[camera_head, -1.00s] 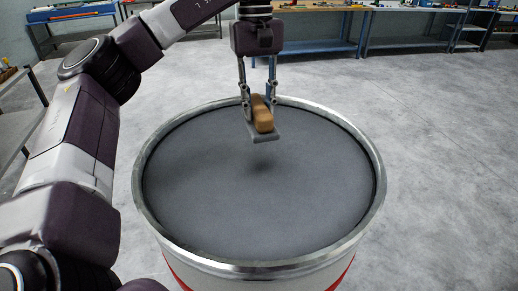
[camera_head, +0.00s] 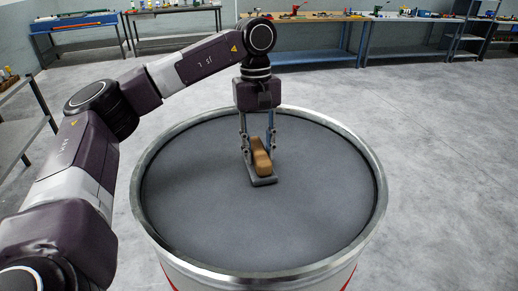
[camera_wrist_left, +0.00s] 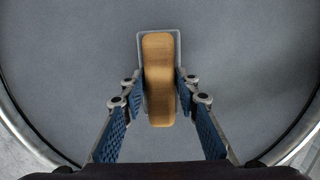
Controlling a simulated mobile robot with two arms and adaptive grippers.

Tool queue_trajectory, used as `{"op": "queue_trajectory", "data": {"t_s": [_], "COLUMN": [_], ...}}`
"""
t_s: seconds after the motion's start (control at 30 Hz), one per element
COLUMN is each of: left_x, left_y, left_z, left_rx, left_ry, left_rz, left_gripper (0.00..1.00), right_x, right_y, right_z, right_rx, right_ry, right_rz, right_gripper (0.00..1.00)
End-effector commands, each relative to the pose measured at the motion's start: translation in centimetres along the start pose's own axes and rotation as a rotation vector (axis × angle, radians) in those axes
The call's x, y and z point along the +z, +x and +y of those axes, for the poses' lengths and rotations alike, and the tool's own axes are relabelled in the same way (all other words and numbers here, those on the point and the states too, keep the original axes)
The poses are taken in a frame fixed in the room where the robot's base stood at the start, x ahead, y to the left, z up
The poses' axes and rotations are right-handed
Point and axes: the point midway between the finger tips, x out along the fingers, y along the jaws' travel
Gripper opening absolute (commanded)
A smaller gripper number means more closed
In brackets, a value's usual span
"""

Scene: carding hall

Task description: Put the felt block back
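The felt block (camera_head: 262,158) has a brown wooden top and a grey base. It also shows in the left wrist view (camera_wrist_left: 159,80), lying lengthwise between the fingers. My left gripper (camera_head: 258,152) points straight down with a finger on each side of the block, shut on it; the fingertips (camera_wrist_left: 160,92) sit close against its sides. The block is at or just above the flat grey top of a round drum (camera_head: 190,215), slightly behind its middle; any small gap beneath is too small to tell. My right gripper is not in view.
The drum has a raised pale metal rim (camera_head: 250,273) all around. Its grey top is otherwise clear. Workbenches with tools, such as the blue one (camera_head: 330,50), stand along the back wall. A shelf (camera_head: 22,130) stands at the left. The concrete floor at right is open.

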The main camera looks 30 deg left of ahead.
Motion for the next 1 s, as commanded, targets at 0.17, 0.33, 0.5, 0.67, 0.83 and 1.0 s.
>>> {"op": "queue_trajectory", "data": {"t_s": [0.17,0.33,0.5,0.67,0.83,1.0], "left_x": [0.0,0.0,0.0,0.0,0.0,0.0], "left_y": [0.0,0.0,-1.1,-4.1,-8.1,-10.7], "left_z": [0.0,0.0,0.1,0.2,0.1,0.1], "left_rx": [0.0,0.0,0.002,0.004,0.002,0.001], "left_ry": [0.0,0.0,0.0,0.0,0.0,-0.001], "left_rz": [0.0,0.0,0.002,0.003,0.003,0.003], "left_gripper": [0.43,0.43,0.43,0.43,0.43,0.43], "right_x": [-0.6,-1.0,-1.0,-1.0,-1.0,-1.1], "right_y": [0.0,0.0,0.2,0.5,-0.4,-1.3], "right_z": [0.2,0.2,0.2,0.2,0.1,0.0], "right_rx": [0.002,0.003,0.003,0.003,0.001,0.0], "right_ry": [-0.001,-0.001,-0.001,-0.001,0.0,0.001], "right_rz": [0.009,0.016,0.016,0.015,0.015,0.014], "right_gripper": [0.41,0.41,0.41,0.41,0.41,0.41]}}
